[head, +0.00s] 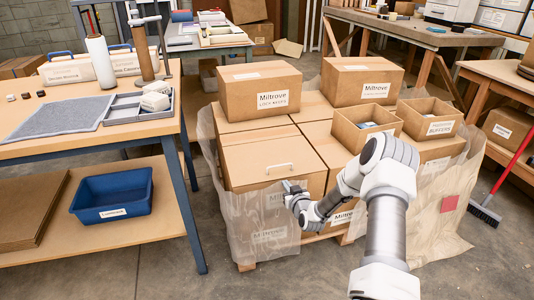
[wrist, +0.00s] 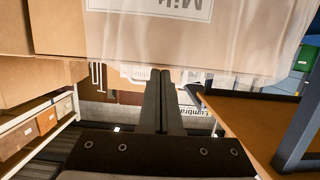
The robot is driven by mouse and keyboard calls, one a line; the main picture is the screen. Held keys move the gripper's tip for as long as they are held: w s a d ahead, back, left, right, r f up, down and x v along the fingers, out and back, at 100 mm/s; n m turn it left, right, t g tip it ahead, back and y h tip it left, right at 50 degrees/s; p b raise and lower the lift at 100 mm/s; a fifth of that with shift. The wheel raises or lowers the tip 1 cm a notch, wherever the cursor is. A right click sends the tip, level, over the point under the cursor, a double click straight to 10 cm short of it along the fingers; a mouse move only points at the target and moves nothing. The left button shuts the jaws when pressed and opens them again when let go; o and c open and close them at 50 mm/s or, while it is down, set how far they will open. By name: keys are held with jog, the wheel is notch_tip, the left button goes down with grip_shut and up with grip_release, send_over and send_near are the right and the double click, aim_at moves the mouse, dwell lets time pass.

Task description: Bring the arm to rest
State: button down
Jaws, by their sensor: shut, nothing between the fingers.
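My arm reaches forward from the lower right in the head view, bent at the elbow. My gripper (head: 290,187) is at its end, just in front of the near side of a wrapped stack of cardboard boxes (head: 262,158). In the wrist view my gripper (wrist: 160,72) has its two dark fingers pressed together with nothing between them. A box side with a "Milt" label (wrist: 165,8), under clear film, fills the top of that view. I cannot tell whether the fingers touch the film.
A workbench (head: 165,128) with a grey mat and tray stands on the left, a blue bin (head: 112,190) on its lower shelf. Open boxes (head: 366,122) top the stack. A red-handled broom (head: 487,212) stands at right. Bare floor (head: 240,285) lies in front.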

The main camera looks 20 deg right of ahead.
jog(key=s+a+r+n+g, duration=0.1)
jog(key=s+a+r+g, duration=0.15)
jog(key=r, duration=0.55)
jog(key=s+a+r+n+g, duration=0.1)
jog(key=s+a+r, duration=0.25)
jog(key=r, duration=0.45)
jog(key=s+a+r+g, duration=0.2)
jog(key=s+r, duration=0.2)
jog(key=r, duration=0.4)
jog(key=s+a+r+m+g, duration=0.1)
jog(key=s+a+r, duration=0.15)
jog(key=s, duration=0.85)
jog(key=s+a+r+g, duration=0.2)
jog(key=s+r, duration=0.1)
jog(key=s, duration=0.7)
jog(key=s+a+r+m+g, duration=0.1)
jog(key=s+a+r, duration=0.15)
jog(key=s, duration=0.85)
notch_tip(320, 180, up, 27)
jog(key=p, duration=2.6)
jog(key=shift+d, duration=0.25)
jog(key=shift+f, duration=0.1)
